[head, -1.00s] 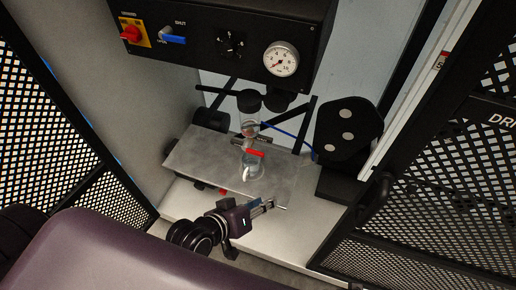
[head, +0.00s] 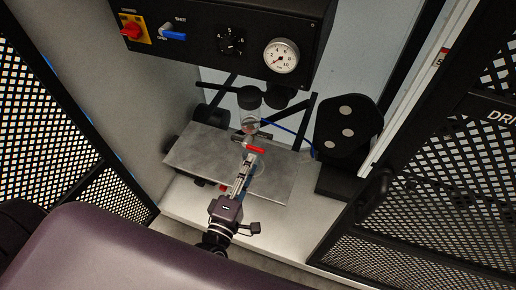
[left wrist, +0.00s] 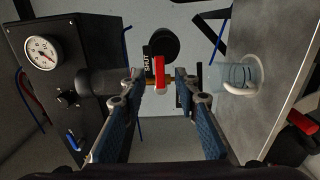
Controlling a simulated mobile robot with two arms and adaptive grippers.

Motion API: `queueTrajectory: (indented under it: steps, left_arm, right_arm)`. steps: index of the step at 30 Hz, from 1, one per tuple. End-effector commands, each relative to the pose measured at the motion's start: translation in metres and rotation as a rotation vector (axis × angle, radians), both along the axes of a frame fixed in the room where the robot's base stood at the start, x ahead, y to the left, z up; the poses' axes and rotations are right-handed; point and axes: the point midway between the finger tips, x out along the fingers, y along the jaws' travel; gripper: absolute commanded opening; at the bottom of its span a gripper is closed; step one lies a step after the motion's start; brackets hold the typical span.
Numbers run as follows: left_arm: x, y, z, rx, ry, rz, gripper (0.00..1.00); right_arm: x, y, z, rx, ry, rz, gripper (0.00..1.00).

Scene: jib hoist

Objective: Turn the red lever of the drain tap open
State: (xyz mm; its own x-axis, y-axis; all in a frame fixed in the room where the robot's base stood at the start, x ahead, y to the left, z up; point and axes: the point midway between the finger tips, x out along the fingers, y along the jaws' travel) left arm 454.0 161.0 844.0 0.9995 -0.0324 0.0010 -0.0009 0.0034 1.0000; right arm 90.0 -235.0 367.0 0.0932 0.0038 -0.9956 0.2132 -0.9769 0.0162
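The red lever (head: 254,150) of the drain tap lies crosswise below the clear bowl (head: 249,126) in the head view. In the left wrist view the red lever (left wrist: 159,72) stands between the fingertips, beside a black label reading SHUT (left wrist: 147,62). My left gripper (head: 247,161) is open, its fingers pointing at the lever from the front. In the left wrist view its fingers (left wrist: 159,82) are on either side of the lever, with gaps visible; I cannot tell whether the tips reach it in depth. My right gripper is not in view.
A clear cup (left wrist: 236,76) is beside the tap, partly hidden by my gripper in the head view. A grey metal plate (head: 190,150) lies below. A black panel with a gauge (head: 281,56) hangs above. A black pedal-like unit (head: 347,130) stands right; mesh panels flank both sides.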

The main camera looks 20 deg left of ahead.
Motion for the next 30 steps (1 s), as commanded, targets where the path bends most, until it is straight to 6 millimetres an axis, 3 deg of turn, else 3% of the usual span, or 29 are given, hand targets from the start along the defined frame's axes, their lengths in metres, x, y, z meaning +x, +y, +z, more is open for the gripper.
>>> queueTrajectory:
  steps: [6,12,23,30]
  left_arm:
    - [0.036,-0.001,0.003,0.002,-0.003,0.0,0.29]
    - [0.059,-0.002,0.002,0.003,-0.001,-0.001,0.29]
    - [0.065,-0.002,0.0,0.003,0.001,-0.001,0.29]
    - [0.065,-0.002,0.001,0.004,0.001,-0.002,0.06]
  right_arm:
    - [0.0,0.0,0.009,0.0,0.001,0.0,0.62]
    - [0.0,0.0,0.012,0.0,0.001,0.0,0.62]
    - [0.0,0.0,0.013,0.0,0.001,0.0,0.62]
    - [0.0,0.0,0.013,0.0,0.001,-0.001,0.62]
